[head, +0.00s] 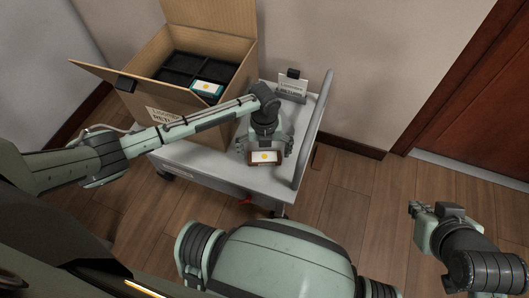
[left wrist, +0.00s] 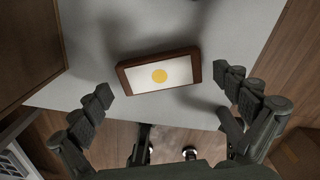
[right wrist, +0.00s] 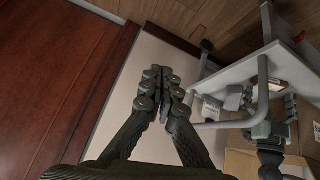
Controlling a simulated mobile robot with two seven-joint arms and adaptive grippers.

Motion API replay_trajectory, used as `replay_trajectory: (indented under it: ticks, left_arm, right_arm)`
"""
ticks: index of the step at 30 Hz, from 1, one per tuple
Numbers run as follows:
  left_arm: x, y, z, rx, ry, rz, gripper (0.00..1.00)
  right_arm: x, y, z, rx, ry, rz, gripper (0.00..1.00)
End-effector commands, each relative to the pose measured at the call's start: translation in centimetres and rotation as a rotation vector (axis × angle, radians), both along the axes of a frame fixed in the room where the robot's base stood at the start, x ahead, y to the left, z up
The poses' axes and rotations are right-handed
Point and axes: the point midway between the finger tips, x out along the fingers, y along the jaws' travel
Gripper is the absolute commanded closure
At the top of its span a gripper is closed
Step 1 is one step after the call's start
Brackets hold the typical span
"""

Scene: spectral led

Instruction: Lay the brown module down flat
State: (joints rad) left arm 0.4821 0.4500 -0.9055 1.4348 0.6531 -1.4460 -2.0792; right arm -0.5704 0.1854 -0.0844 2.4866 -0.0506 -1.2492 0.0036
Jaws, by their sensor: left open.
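The brown module (head: 264,157) is a small brown-framed block with a white face and a yellow dot. It is at the near end of the grey cart top (head: 200,165). In the left wrist view the module (left wrist: 159,73) shows its white face and brown rim; I cannot tell whether it lies fully flat or is tilted. My left gripper (head: 265,149) is open above it, with its fingers (left wrist: 168,88) apart to either side and not visibly touching it. My right gripper (head: 423,211) is away over the floor at right; its empty fingers (right wrist: 162,78) are together.
A cardboard box (head: 152,117) with a black divided insert stands on the cart, holding a teal-framed module (head: 207,89). A small sign (head: 292,87) stands at the cart's back. A rail (head: 314,130) runs along its right side. A brown door (head: 475,110) is at right.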

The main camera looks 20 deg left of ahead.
Motion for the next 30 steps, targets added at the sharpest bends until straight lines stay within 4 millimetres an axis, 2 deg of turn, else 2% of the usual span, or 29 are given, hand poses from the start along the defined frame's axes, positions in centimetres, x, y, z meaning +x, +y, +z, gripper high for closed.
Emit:
replay_trajectory:
  ticks: [10,14,16,22,27,30]
  left_arm:
    - [0.1,0.0,6.7,0.000,-0.004,-0.001,0.00]
    - [0.2,0.0,9.2,0.000,-0.004,0.000,0.00]
    - [0.1,0.0,10.2,-0.001,-0.003,0.000,0.00]
    - [0.1,0.0,11.7,-0.001,-0.001,0.000,0.00]
    - [0.0,0.0,11.8,-0.002,-0.001,0.005,0.00]
    - [-0.9,-1.0,11.5,-0.026,-0.009,0.071,0.00]
  right_arm:
    - [-5.7,-4.6,-1.7,-0.088,0.274,-0.101,1.00]
    - [-7.1,-5.5,-2.3,-0.105,0.342,-0.126,1.00]
    - [-6.9,-5.5,-2.8,-0.103,0.345,-0.124,1.00]
    - [-6.6,-5.4,-3.5,-0.099,0.346,-0.120,1.00]
    - [-6.5,-5.4,-3.6,-0.098,0.344,-0.119,1.00]
    - [-6.5,-5.4,-3.6,-0.098,0.344,-0.119,1.00]
